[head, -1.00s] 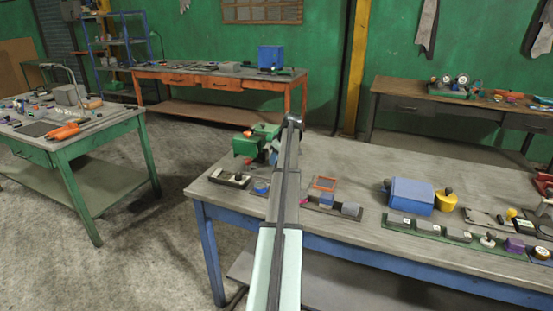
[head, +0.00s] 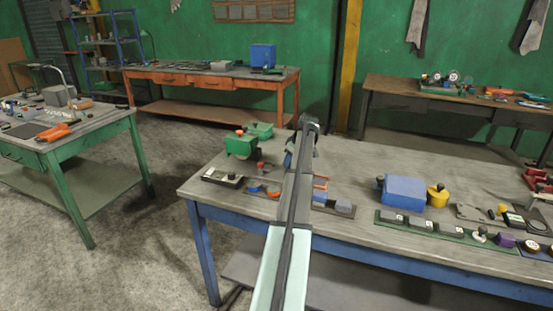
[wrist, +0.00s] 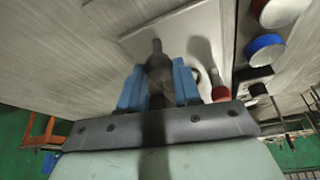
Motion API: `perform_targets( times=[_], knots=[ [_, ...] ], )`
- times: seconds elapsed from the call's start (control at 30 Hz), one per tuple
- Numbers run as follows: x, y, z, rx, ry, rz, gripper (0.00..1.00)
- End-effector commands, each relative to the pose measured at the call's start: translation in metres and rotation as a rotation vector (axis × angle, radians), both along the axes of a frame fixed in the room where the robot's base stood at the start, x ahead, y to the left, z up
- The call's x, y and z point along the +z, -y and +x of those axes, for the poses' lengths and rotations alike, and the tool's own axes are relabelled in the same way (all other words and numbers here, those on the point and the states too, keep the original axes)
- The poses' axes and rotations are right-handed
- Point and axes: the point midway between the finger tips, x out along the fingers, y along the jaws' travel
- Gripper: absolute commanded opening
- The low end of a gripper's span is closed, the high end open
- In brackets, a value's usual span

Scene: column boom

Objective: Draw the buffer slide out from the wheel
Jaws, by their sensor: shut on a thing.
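My gripper (wrist: 158,88) has its two blue fingers closed around a dark, round-ended handle with a thin stem, in the wrist view. A pale plate (wrist: 150,36) lies behind the handle; I take these to be the buffer slide, but cannot tell for certain. In the head view my gripper (head: 290,158) is over the blue bench, mostly hidden by my arm. To its left, apart from it, stands a green machine (head: 241,146) with a pale round edge beneath its housing, possibly the wheel.
A red-topped knob (wrist: 221,93) is close to my right finger in the wrist view. Left of my arm are a small black-based tray (head: 222,177) and orange and blue discs. A blue box (head: 404,190) and yellow pot (head: 437,195) stand right.

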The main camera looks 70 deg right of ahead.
Motion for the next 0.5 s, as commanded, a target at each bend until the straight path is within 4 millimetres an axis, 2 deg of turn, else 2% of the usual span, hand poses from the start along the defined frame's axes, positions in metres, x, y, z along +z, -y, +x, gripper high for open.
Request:
perform_targets(
  times=[0.03,0.13,0.5],
  knots=[
    [0.0,0.0,-0.009,-0.001,0.0,-0.001,0.0],
    [0.0,0.0,-0.019,0.0,0.0,-0.001,0.0],
    [0.0,0.0,-0.025,-0.001,-0.004,0.001,0.0]
  ],
)
